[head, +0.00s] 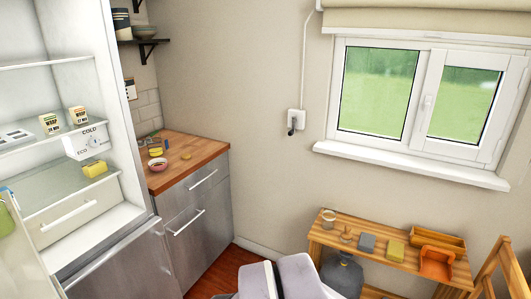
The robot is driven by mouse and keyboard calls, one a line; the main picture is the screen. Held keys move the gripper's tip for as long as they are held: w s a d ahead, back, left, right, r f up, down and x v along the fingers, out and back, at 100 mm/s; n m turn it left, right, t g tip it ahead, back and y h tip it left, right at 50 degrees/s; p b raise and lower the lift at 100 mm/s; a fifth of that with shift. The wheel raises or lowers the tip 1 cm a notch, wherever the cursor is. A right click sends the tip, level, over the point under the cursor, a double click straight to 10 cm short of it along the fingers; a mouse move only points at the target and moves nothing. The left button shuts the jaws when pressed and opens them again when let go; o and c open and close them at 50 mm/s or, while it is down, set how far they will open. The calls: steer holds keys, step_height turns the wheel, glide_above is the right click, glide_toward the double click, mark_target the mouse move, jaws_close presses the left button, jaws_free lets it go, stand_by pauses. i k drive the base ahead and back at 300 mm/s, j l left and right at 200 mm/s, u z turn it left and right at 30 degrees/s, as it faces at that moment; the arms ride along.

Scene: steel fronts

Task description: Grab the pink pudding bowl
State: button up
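A small pink bowl (157,165) sits on the wooden counter (190,168), near its front left edge beside the open fridge. It is small in the head view and its contents are unclear. Some small items (152,143) stand close behind it. Light grey parts of my arm show at the bottom middle, far from the bowl. My gripper cannot be made out in this view.
The open fridge (75,229) stands at the left, with cartons and a yellow item on its shelves. Steel cabinet fronts (188,226) are below the counter. A wooden bench (325,237) with several items is at the lower right, under the window.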

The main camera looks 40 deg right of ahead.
mark_target(158, 168)
steer(key=l+z, duration=0.2)
steer(key=i+l+u, duration=0.3)
steer(key=i, duration=0.65)
steer(key=i+l+u, duration=0.35)
steer(key=i+l, duration=0.25)
steer(key=i, duration=0.3)
steer(key=i+l+u, duration=0.3)
steer(key=i+l, duration=0.5)
